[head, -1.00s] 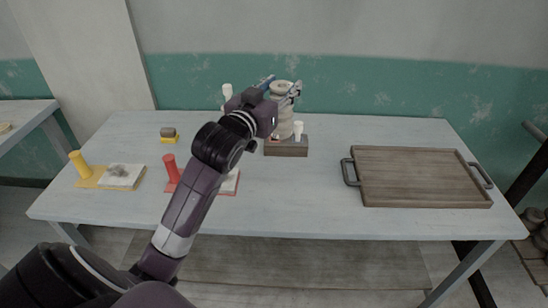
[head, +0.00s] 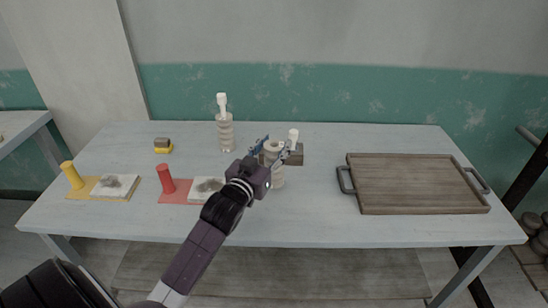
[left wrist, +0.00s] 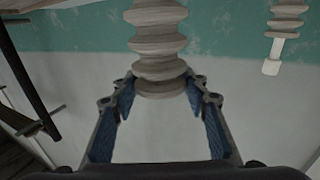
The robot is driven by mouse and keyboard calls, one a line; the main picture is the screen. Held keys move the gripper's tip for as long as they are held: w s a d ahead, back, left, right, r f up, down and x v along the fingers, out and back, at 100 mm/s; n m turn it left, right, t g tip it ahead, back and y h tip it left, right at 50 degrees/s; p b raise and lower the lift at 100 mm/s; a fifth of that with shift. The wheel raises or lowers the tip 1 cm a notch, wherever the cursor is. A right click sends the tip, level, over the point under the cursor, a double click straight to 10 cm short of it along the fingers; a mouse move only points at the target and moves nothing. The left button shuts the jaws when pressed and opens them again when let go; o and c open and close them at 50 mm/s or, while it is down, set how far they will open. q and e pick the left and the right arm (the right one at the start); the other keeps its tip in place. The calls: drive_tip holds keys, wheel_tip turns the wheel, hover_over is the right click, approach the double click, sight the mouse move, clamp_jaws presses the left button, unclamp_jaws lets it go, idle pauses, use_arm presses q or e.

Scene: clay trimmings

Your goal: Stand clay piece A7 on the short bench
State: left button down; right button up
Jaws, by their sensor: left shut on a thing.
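My left gripper (head: 272,152) is shut on a pale, ribbed clay piece (head: 277,180), held roughly upright. In the left wrist view the same ribbed piece (left wrist: 158,45) sits between the fingertips; no label is readable. A small brown wooden block (head: 296,158), which may be the short bench, is just behind and right of the held piece, partly hidden by it and the gripper. A white peg (head: 293,138) shows at this block. I cannot tell whether the held piece touches the table. My right gripper is not in view.
Another ribbed piece with a white top (head: 225,132) stands back left. A wooden tray (head: 420,185) with dark handles lies right. Red (head: 165,178) and yellow (head: 72,175) cylinders stand by pads at left. A yellow-based block (head: 163,146) is behind them. The table's front middle is clear.

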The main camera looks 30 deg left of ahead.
sight(270, 162)
use_arm(q)
drive_tip(key=shift+f, duration=1.7)
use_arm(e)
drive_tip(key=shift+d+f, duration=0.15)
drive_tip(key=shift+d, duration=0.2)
use_arm(q)
drive_tip(key=c, duration=1.1)
unclamp_jaws()
drive_tip(key=shift+f, duration=0.25)
drive_tip(key=shift+c, duration=0.2)
drive_tip(key=shift+s+r, duration=0.1)
drive_tip(key=shift+r, duration=0.05)
drive_tip(key=shift+s+d, duration=0.1)
drive_tip(key=shift+s, duration=0.3)
drive_tip(key=s+d+p, duration=0.1)
drive_tip(key=s+p, duration=0.2)
drive_tip(key=s, duration=0.8)
drive_tip(key=shift+d, duration=0.35)
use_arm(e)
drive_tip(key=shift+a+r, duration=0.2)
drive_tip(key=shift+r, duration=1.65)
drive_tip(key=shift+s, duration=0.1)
